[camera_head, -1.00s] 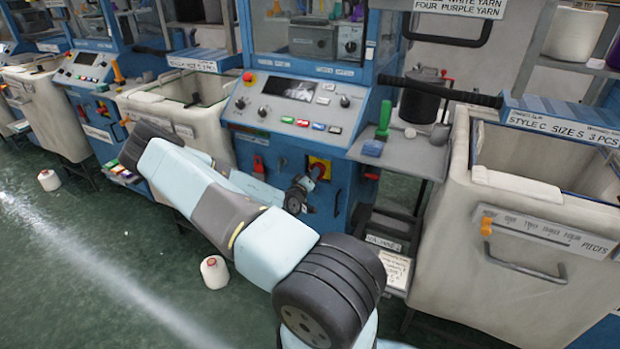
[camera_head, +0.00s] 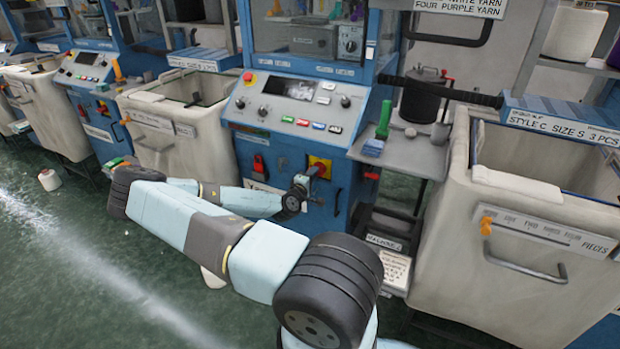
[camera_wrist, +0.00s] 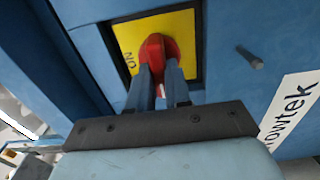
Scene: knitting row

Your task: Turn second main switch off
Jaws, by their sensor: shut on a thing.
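The main switch is a red rotary knob (camera_wrist: 158,54) on a yellow plate (camera_wrist: 124,35), set in the blue front of the knitting machine in the middle of the head view. The plate also shows in the head view (camera_head: 319,161). My gripper (camera_wrist: 160,80) is shut on the red knob, with one finger on each side of it. The word ON reads sideways on the plate, left of the knob. The other markings are hidden. In the head view, my gripper (camera_head: 311,174) reaches the switch from the lower left and covers part of it.
A second red switch (camera_head: 259,163) is left of the yellow plate. The control panel (camera_head: 290,105) is above. A fabric bin (camera_head: 545,240) stands at right, another (camera_head: 165,135) at left. A shelf with a green-handled tool (camera_head: 384,120) juts out at right. Open green floor lies at left.

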